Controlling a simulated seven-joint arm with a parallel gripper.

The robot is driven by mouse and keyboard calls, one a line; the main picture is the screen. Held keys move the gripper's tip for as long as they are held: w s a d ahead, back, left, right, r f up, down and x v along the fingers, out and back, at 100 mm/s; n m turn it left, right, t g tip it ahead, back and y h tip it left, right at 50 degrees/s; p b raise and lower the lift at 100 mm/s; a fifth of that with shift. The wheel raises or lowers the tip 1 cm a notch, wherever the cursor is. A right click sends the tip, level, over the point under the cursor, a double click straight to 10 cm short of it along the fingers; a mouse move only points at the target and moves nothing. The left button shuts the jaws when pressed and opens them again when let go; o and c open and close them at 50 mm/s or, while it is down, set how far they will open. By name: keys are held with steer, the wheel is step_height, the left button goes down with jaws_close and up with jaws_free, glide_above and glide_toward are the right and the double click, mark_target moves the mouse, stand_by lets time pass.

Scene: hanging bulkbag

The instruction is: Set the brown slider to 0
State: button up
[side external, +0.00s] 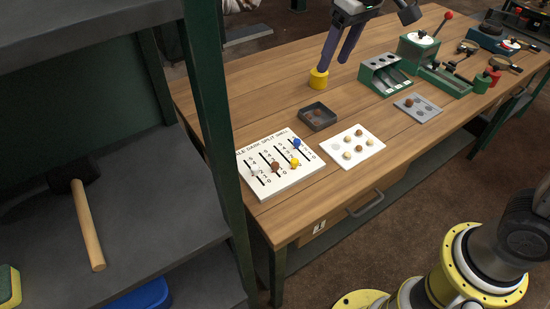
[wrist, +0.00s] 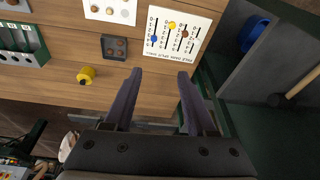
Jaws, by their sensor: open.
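The white slider board (side external: 279,187) lies on the wooden bench, with several slots marked by number scales. The brown slider (side external: 275,167) stands partway along its slot, off both ends; its exact number is too small to read. It also shows in the wrist view (wrist: 185,34). The 0 marks are at the board's near edge in the side view. The blue slider (side external: 297,143), yellow slider (side external: 295,162) and whitish slider (side external: 256,172) sit in the other slots. My gripper (wrist: 159,73) is open and empty above the bench, well away from the board.
A yellow cylinder (side external: 318,79) stands near my fingers in the side view. A dark tray (side external: 318,117) and a white plate with several balls (side external: 371,155) are beside the board. A green post (side external: 213,130) and shelf with a hammer (side external: 88,228) stand left.

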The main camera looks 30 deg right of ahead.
steer(key=w+a+f+n+g, duration=0.1)
steer(key=w+a+f+g, duration=0.1)
steer(key=w+a+f, duration=0.6)
steer(key=g, duration=0.1)
glide_toward(275, 164)
steer(key=shift+n+h, duration=0.3)
steer(key=shift+n, duration=0.1)
steer(key=f, duration=0.8)
steer(key=shift+a+f, duration=0.15)
steer(key=shift+a, duration=0.1)
steer(key=shift+c, duration=0.3)
jaws_close()
